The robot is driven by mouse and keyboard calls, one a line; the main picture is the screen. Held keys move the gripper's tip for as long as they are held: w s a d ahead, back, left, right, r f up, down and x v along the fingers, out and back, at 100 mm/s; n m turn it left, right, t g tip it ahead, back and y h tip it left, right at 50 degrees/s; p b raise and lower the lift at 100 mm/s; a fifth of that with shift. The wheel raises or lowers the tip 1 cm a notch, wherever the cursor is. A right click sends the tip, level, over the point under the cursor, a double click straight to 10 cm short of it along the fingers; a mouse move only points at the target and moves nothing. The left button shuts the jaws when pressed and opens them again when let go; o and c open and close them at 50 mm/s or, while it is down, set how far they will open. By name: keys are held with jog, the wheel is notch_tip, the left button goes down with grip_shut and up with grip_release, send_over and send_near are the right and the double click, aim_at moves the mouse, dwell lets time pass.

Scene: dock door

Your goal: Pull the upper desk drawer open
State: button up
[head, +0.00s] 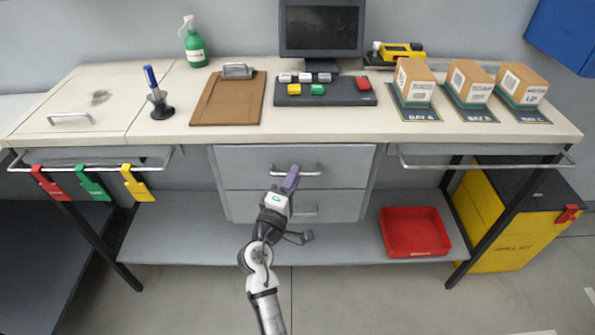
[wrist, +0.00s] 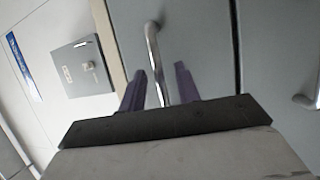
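The upper drawer (head: 240,160) is a grey front under the middle of the desk, and it looks shut. Its silver bar handle (head: 312,173) is partly covered by my gripper (head: 291,178) in the head view. In the wrist view, the handle (wrist: 153,48) runs down between the two purple fingers of my gripper (wrist: 160,85). The fingers stand apart, with gaps visible on both sides of the bar. The upper drawer's front (wrist: 200,35) fills the middle of that view. Whether a finger touches the bar is hidden.
The lower drawer (head: 245,207) with its own handle (head: 304,210) is just below. A red bin (head: 413,232) stands on the low shelf at right. Silver rails (head: 480,164) run along the desk front; coloured tags (head: 93,184) hang from the left one.

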jog(key=shift+w, duration=0.1)
grip_shut()
dwell(0.3)
